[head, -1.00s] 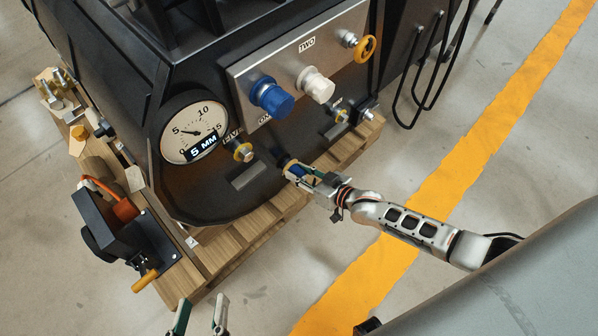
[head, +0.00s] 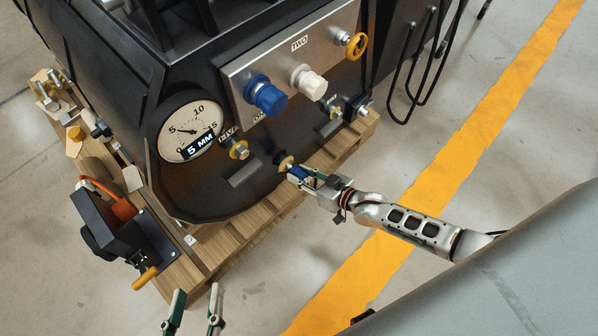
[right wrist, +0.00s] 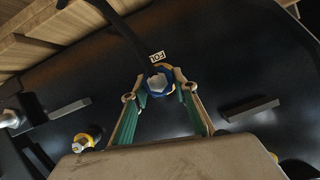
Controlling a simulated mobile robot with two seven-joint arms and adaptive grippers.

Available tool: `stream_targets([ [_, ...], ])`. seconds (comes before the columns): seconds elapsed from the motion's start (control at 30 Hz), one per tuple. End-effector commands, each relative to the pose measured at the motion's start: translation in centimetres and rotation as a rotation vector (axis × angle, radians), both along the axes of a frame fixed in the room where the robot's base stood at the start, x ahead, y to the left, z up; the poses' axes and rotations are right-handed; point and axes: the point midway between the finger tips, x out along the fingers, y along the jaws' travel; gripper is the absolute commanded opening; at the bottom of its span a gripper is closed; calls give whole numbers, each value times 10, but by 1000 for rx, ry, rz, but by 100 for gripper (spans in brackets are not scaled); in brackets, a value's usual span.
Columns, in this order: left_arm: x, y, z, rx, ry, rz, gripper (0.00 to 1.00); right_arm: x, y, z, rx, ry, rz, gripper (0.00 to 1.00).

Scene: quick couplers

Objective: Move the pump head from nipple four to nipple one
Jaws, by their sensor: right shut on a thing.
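My right gripper (head: 305,177) is shut on a blue, ring-shaped coupler, which I take as the pump head; it shows end-on in the right wrist view (right wrist: 158,83) between the green-padded fingers. It is in front of the dark lower panel, by a yellow-ringed fitting (head: 285,162). A label reading "FOU" (right wrist: 157,57) is just beyond it in the right wrist view. I cannot tell whether coupler and nipple four touch. A label starting "ON" (head: 259,118) is partly hidden below a blue cap; nipple one is not clearly seen. My left gripper (head: 195,300) is open and empty at the bottom.
A blue cap (head: 267,96) and a white cap (head: 311,84) stick out from the metal panel. A gauge (head: 190,131) is at left. A black box device (head: 105,222) stands on the pallet. Floor in front is clear.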

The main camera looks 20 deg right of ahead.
Motion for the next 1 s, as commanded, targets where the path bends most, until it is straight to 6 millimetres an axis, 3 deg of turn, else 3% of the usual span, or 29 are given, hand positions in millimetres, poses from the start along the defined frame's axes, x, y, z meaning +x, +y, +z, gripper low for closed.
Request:
stream_targets([
  [0.53, 0, 0, 3, 1, -5, -1, 40, -7, -3, 2, 1, -3, -1, 2],
  [1.0, 8, 0, 22, 0, -42, -1, 40, -36, -14, 3, 0, -4, 0, 2],
])
